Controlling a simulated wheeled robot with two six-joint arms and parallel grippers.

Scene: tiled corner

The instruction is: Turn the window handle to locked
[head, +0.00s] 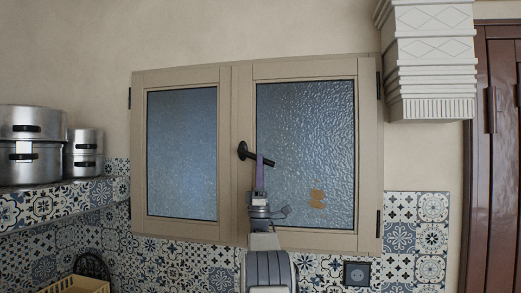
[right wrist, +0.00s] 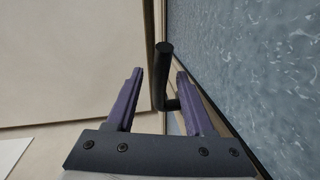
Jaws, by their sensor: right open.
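The closed window (head: 236,240) has a beige frame and two frosted panes. Its black handle (head: 246,152) sits on the middle stile, with the lever pointing right and slightly down across the right pane. My right gripper (head: 260,158) reaches up from below, its purple fingers at the lever and covering a little of it. In the right wrist view the gripper (right wrist: 160,73) is open, and the black handle (right wrist: 164,60) stands between the two fingers, with a visible gap on each side. My left gripper is not in view.
Steel pots (head: 30,135) stand on a tiled shelf (head: 50,205) at left. A beige crate (head: 80,285) is at bottom left. A pale moulded column (head: 432,60) juts out at upper right, beside a dark wooden door (head: 490,180). A wall socket (head: 357,273) is below the window.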

